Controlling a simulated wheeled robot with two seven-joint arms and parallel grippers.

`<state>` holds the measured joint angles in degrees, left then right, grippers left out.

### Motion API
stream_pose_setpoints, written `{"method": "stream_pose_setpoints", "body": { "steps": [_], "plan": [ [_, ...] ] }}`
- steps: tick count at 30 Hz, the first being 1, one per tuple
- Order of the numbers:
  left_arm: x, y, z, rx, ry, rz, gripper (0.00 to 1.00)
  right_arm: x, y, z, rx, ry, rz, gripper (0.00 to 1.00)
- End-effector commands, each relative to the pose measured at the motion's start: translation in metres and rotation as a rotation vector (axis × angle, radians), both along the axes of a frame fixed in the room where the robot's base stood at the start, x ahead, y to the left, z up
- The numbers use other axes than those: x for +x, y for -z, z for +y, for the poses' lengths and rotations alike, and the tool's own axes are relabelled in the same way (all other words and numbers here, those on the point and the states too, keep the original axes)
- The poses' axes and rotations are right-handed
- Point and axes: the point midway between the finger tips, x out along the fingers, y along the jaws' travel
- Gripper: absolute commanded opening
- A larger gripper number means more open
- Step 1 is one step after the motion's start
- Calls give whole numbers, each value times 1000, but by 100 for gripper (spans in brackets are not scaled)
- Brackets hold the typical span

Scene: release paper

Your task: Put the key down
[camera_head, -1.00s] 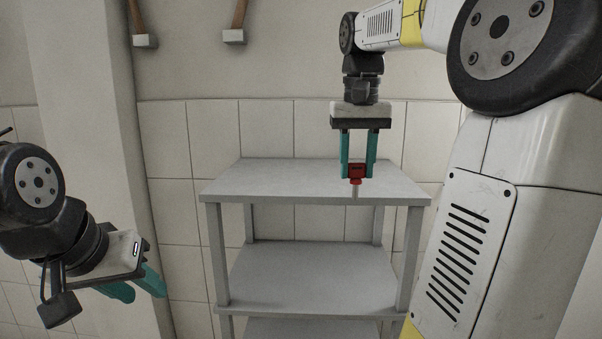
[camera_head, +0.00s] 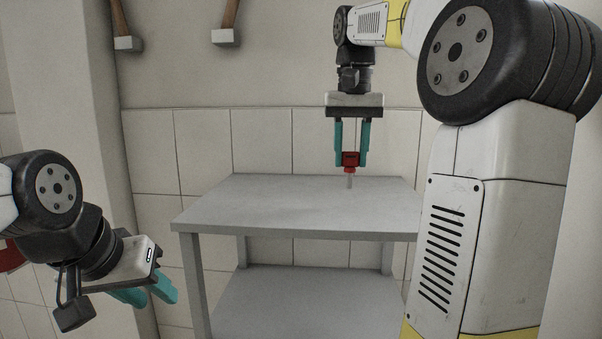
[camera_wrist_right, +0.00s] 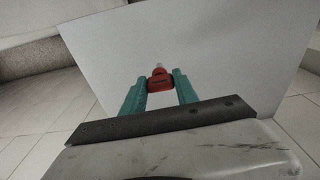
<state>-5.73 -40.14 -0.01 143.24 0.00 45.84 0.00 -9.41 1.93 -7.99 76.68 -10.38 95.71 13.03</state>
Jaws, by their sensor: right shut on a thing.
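The key has a red head (camera_head: 350,160) and a pale shaft pointing down. My right gripper (camera_head: 351,163) is shut on the red head and holds the key upright above the shelf's top board, toward its back right part. In the right wrist view the red head (camera_wrist_right: 160,82) sits between the teal fingertips, with the shaft tip beyond it. Whether the shaft tip touches the board is hard to tell. My left gripper (camera_head: 150,294) is at the lower left, away from the shelf; its teal fingers overlap, so its opening is unclear.
The grey shelf (camera_head: 250,205) has a bare top board and a lower board (camera_head: 290,300). A tiled wall stands behind it. Two wooden-handled tools (camera_head: 226,38) hang on the wall at the upper left. My right arm fills the right side.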

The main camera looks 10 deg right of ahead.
Motion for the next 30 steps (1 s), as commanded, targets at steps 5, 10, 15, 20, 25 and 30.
{"method": "stream_pose_setpoints", "body": {
  "steps": [5, 10, 15, 20, 25, 30],
  "plan": [
    [0, 0, 0, 0, 0, 0, 36, 41, 6, 31, -1, -5, 2, 0],
    [0, 0, 0, 0, 0, 0, 36, 68, 8, 51, 0, -2, 0, 0],
    [0, 0, 0, 0, 0, 0, 36, 79, 9, 59, 0, 0, 0, 0],
    [0, 0, 0, 0, 0, 0, 36, 84, 22, 63, 0, 0, 3, 0],
    [0, 0, 0, 0, 0, 0, 36, 84, 43, 63, -1, -1, 1, 0],
    [0, 0, 0, 0, 0, 0, 36, 84, 45, 63, 0, 0, -1, 0]
  ]
}}
